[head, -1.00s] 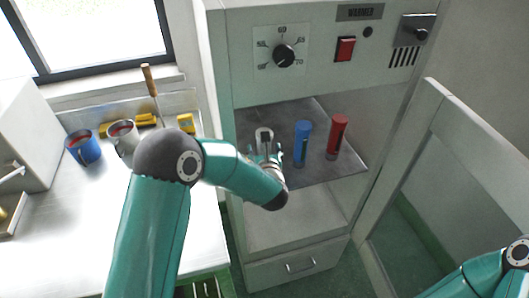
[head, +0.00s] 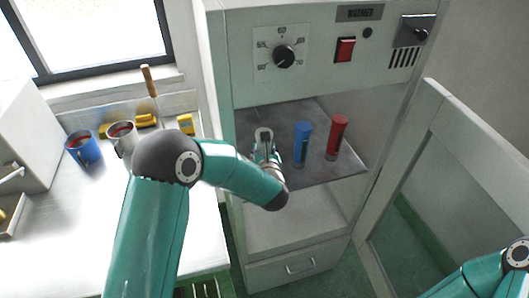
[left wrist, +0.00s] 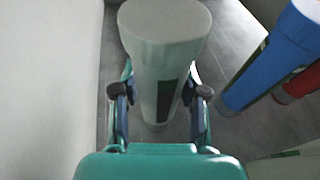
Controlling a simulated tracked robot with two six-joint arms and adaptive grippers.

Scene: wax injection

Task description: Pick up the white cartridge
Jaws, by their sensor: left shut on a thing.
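The white cartridge (left wrist: 165,55) stands upright on the grey shelf of the warmer. It fills the middle of the left wrist view, and its top shows in the head view (head: 264,133). My left gripper (left wrist: 160,98) is shut on it, with one finger on each side of its body. In the head view my left gripper (head: 265,153) partly hides the cartridge. I cannot tell whether its base touches the shelf. My right gripper is out of view; only part of my right arm shows at the lower right.
A blue cartridge (head: 302,145) and a red cartridge (head: 337,138) stand on the shelf (head: 325,174) to the right. The warmer's side wall is close on the left. The open door (head: 420,130) stands at right. Mugs (head: 84,149) stand on the left counter (head: 60,230).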

